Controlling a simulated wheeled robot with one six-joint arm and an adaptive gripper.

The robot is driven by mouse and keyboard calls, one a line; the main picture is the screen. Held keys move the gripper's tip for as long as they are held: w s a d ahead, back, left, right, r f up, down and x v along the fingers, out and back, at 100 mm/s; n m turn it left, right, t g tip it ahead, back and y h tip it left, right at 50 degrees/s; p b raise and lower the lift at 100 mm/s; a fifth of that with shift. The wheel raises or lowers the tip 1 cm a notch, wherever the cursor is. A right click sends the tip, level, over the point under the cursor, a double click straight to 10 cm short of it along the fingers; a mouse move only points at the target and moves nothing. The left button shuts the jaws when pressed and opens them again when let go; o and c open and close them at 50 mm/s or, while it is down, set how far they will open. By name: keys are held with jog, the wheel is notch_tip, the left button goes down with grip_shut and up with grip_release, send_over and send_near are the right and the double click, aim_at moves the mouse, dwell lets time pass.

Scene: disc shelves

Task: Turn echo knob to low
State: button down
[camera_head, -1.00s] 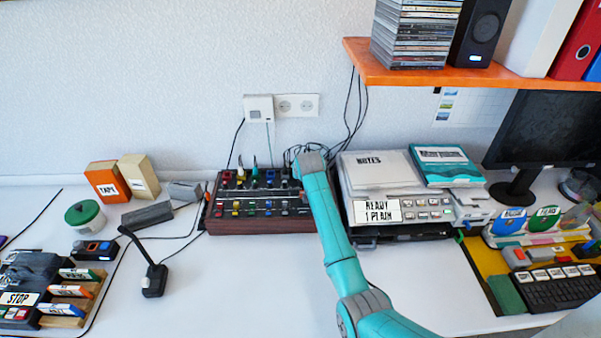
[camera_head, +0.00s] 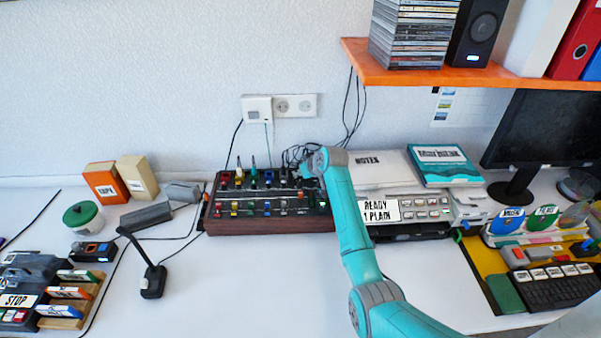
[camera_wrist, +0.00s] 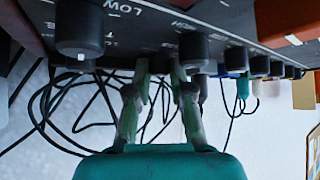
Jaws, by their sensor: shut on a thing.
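The mixer-like box (camera_head: 268,226) with rows of coloured knobs stands against the back wall in the head view. My arm reaches over its right end, hiding part of it. In the wrist view, the dark panel fills the top, with a large black knob (camera_wrist: 80,28) at left beside a "LOW" marking. My gripper (camera_wrist: 161,70) has its fingertips at the panel, closed around a small dark knob (camera_wrist: 160,62) that the fingers mostly hide. Another black knob (camera_wrist: 193,50) sits just right of the fingers. I cannot read an "echo" label.
More knobs run along the panel to the right in the wrist view. Loose black cables (camera_wrist: 75,105) hang behind the fingers. The printer-like machine (camera_head: 400,208) stands close right of the box. An orange shelf (camera_head: 440,76) overhangs at upper right.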

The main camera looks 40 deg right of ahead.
jog(key=c, duration=1)
grip_release()
